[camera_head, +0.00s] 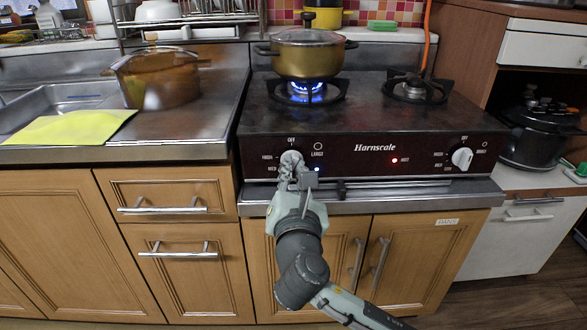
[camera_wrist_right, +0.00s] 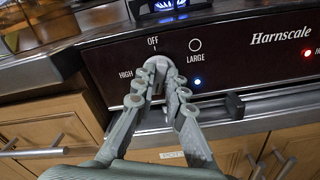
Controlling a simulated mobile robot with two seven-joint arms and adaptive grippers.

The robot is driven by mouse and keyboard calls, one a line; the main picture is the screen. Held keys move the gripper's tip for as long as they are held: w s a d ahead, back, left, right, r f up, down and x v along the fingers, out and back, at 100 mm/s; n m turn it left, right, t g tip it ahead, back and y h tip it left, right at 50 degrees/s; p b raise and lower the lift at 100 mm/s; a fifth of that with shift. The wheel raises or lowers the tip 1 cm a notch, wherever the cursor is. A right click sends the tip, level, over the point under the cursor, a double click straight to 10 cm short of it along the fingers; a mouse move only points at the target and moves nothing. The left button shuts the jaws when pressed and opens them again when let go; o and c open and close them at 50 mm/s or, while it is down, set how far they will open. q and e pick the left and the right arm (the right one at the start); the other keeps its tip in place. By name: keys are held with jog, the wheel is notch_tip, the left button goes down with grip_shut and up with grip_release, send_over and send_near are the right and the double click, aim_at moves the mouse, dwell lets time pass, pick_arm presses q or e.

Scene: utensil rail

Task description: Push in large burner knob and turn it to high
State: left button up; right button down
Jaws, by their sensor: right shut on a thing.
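The large burner knob (camera_wrist_right: 156,62) is a light grey knob on the dark stove front, below the OFF mark and left of the LARGE label. HIGH is printed to its lower left. My right gripper (camera_wrist_right: 158,74) is shut on the knob, one finger on each side. In the head view my right gripper (camera_head: 291,165) covers most of the knob, so its exact angle is hard to tell. A blue flame (camera_head: 306,90) burns on the left burner under a gold pot (camera_head: 308,55) with a glass lid. My left gripper is not in view.
A second knob (camera_head: 462,158) is at the stove's right end. A blue light (camera_wrist_right: 197,81) and a red light (camera_head: 395,160) glow on the panel. A ledge (camera_head: 400,193) runs below it. An amber pot (camera_head: 158,78) and yellow cloth (camera_head: 70,127) are left.

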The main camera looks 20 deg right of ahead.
jog(key=shift+m, duration=0.7)
jog(key=m, duration=0.2)
jog(key=shift+f+m+p, duration=0.15)
jog(key=shift+m+p, duration=0.15)
jog(key=shift+p, duration=0.05)
jog(key=m, duration=0.3)
jog(key=shift+d+f+m, duration=0.1)
jog(key=shift+m, duration=0.3)
pick_arm(q)
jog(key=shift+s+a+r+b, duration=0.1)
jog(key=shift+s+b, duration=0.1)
jog(key=shift+b, duration=0.35)
pick_arm(e)
jog(key=m, duration=0.5)
jog(key=shift+f, duration=0.1)
jog(key=shift+m, duration=0.3)
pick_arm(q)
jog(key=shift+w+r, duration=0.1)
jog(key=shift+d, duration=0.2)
pick_arm(e)
jog(key=c, duration=1.6)
grip_release()
